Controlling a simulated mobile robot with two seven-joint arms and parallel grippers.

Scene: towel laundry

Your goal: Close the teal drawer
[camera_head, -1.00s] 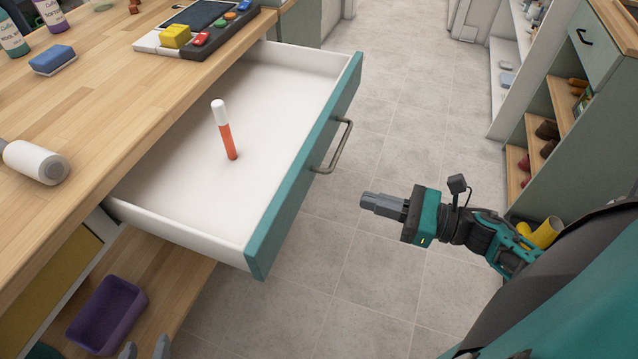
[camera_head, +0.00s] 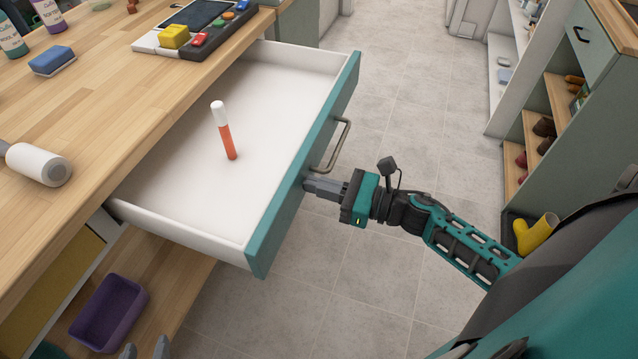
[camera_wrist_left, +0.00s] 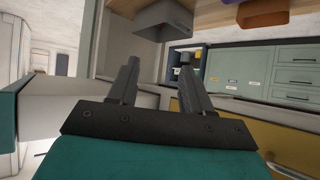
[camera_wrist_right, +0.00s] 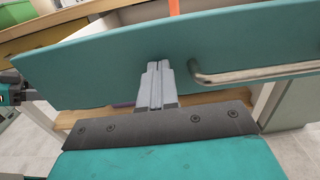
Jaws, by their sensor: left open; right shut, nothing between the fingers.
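The teal drawer (camera_head: 300,187) is pulled well out from under the wooden counter. Its inside is white, and an orange marker with a white cap (camera_head: 225,131) stands in it. The metal bar handle (camera_head: 340,148) is on its teal front. My right gripper (camera_head: 308,187) is shut and empty, its fingertips at the drawer front just below the handle. In the right wrist view the shut fingers (camera_wrist_right: 155,72) point at the teal panel, left of the handle (camera_wrist_right: 250,74); I cannot tell whether they touch.
The wooden counter (camera_head: 110,95) holds a white roll (camera_head: 38,164), a blue sponge (camera_head: 52,60) and a button panel (camera_head: 205,30). A purple bin (camera_head: 107,312) sits on the low shelf. Yellow boots (camera_head: 537,233) stand by the right shelves. Tiled floor (camera_head: 410,110) is clear.

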